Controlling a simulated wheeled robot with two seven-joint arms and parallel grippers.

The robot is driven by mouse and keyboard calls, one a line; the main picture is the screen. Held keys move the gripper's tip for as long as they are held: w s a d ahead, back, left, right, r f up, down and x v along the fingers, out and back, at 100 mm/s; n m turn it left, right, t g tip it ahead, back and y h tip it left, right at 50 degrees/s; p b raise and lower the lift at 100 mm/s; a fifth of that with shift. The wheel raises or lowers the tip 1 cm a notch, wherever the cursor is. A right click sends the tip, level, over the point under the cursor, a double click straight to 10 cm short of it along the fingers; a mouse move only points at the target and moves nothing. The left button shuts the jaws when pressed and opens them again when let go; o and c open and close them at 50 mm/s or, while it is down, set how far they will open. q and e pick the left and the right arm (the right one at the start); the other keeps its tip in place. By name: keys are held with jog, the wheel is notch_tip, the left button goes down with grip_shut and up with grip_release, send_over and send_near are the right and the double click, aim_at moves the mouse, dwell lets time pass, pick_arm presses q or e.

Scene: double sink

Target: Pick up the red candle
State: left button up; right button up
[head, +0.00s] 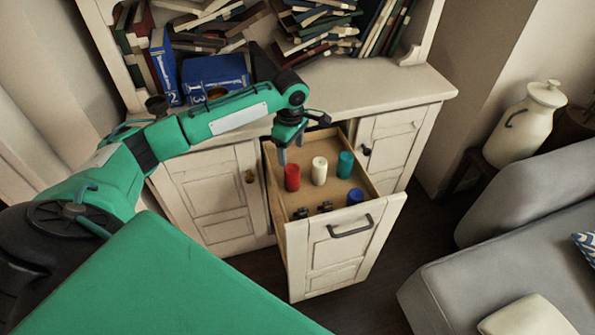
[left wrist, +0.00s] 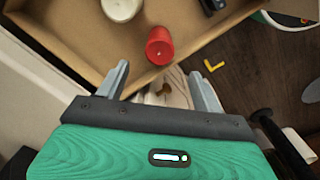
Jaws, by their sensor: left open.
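The red candle (head: 292,178) stands in the open drawer (head: 343,232), near its left wall. In the left wrist view the red candle (left wrist: 160,46) lies just beyond and between the fingertips. My left gripper (head: 290,153) is above the drawer, close over the candle, pointing down. In the left wrist view my left gripper (left wrist: 160,75) has its fingers spread with nothing between them. My right gripper is in neither view.
A white candle (head: 319,170), a teal candle (head: 345,164) and a blue candle (head: 355,196) share the drawer with small dark items (head: 300,213). Books (head: 215,76) crowd the shelf behind. A grey sofa (head: 500,262) stands at right.

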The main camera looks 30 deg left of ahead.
aim_at(292, 168)
pick_arm(q)
notch_tip(292, 168, down, 7)
jog(key=shift+r+b, duration=0.2)
jog(key=shift+b, duration=0.1)
jog(key=shift+f, duration=0.4)
jog(key=f, duration=0.4)
jog(key=shift+d+f+b, duration=0.25)
jog(key=shift+b, duration=0.05)
jog(key=shift+f, duration=0.25)
jog(key=shift+c, duration=0.5)
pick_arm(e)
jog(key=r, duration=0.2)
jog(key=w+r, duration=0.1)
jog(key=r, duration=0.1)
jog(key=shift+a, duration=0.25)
pick_arm(q)
jog(key=c, duration=1)
